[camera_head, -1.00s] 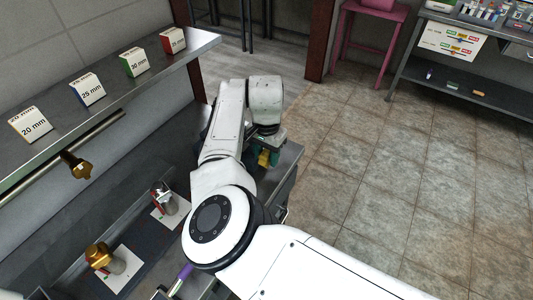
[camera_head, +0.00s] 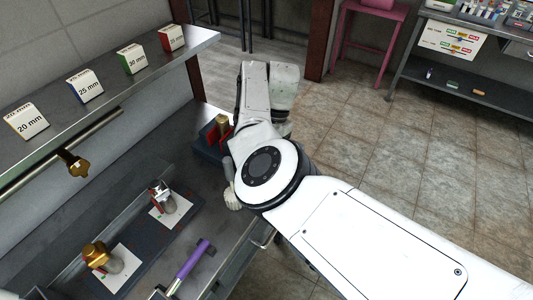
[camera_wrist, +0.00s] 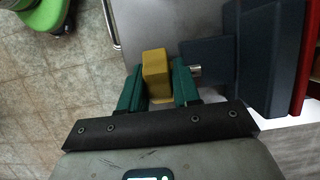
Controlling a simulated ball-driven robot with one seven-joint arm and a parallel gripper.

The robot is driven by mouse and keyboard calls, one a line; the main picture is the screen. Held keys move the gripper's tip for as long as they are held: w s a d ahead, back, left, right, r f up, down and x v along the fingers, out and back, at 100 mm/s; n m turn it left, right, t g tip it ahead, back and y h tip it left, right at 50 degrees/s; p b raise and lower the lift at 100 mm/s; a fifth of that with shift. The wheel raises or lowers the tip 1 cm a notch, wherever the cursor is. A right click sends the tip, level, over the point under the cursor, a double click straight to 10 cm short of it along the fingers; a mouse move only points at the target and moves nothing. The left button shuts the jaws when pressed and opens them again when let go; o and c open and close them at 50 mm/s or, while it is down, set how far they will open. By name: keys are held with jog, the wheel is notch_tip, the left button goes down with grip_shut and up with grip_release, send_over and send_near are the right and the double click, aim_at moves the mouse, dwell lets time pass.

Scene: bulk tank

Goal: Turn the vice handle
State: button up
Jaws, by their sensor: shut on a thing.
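My gripper (camera_wrist: 157,88) has green fingers, shut on a yellow block (camera_wrist: 156,70) that I take to be the vice handle. A short silver shaft (camera_wrist: 195,72) shows to the right of the fingers, leading towards the dark blue vice body (camera_wrist: 267,60). A red part of the vice shows at the far right of the wrist view. In the head view the vice (camera_head: 206,146) stands at the bench's far end, with red jaws and a brass piece (camera_head: 222,124) upright at them. My arm hides my gripper and the handle there.
A purple-handled tool (camera_head: 192,260) and a pale brush-like thing (camera_head: 231,188) lie on the bench. Two fittings stand on white cards on a dark mat (camera_head: 140,255). A shelf above holds size-labelled blocks (camera_head: 85,86). Tiled floor at right is open up to a pink stool (camera_head: 365,40).

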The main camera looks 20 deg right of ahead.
jog(key=shift+w+d+f+g+y+b, duration=0.1)
jog(key=shift+f+g+y+b, duration=0.1)
jog(key=shift+g+y+b, duration=0.35)
jog(key=shift+r+y, duration=0.2)
jog(key=shift+y, duration=0.05)
jog(key=o, duration=1)
jog(key=shift+c, duration=0.2)
jog(key=b+v, duration=0.2)
jog(key=v, duration=0.8)
jog(key=shift+r, duration=0.35)
